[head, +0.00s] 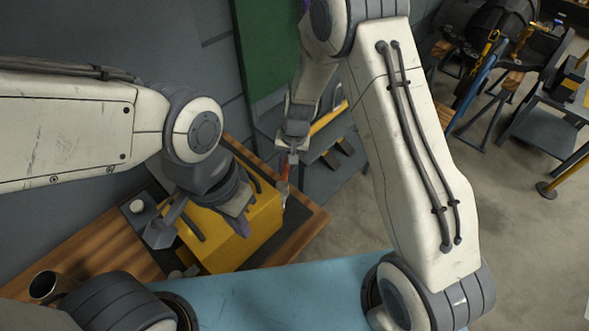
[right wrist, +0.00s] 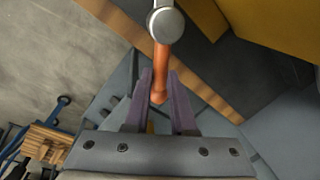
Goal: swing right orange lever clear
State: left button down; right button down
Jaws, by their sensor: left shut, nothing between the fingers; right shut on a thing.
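The right orange lever (right wrist: 161,72) hangs from a round grey pivot (right wrist: 166,25) in the right wrist view. Its lower end lies between the purple fingers of my right gripper (right wrist: 161,98), which is shut on it. In the head view the lever (head: 284,184) is a small orange strip at the right side of the yellow casing (head: 267,222), and my right gripper (head: 292,156) is just above it. My left gripper (head: 242,228) is shut and empty over the casing's front. My left wrist hides much of the casing.
The casing stands on a wooden bench (head: 305,222) with a blue surface (head: 290,290) in front. A dark cup (head: 45,285) stands at the lower left. A grey shelf (head: 330,170) is behind the bench. Open floor lies to the right.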

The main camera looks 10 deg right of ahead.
jog(key=a+n+b, duration=0.1)
jog(key=n, duration=0.1)
jog(key=a+n+b, duration=0.1)
jog(key=n, duration=0.1)
jog(key=shift+w+a+f+n+g, duration=0.1)
jog(key=shift+w+a+n+g, duration=0.1)
jog(key=shift+n+g, duration=0.1)
jog(key=a+n, duration=0.1)
jog(key=n+b, duration=0.1)
jog(key=n, duration=0.1)
jog(key=shift+s+a+g, duration=0.2)
jog(key=shift+a+g, duration=0.1)
jog(key=shift+a, duration=0.1)
jog(key=shift+s+a+n+b, duration=0.15)
jog(key=shift+a+n+b, duration=0.15)
jog(key=shift+n, duration=0.5)
jog(key=shift+s+a+n+b, duration=0.2)
jog(key=shift+a+n, duration=0.1)
jog(key=shift+n, duration=0.5)
jog(key=c, duration=0.8)
grip_release()
jog(key=shift+a, duration=0.1)
jog(key=shift+o, duration=0.2)
notch_tip(320, 180, up, 11)
jog(key=w+d+b, duration=0.1)
jog(key=shift+d+f, duration=0.15)
jog(key=shift+f, duration=0.05)
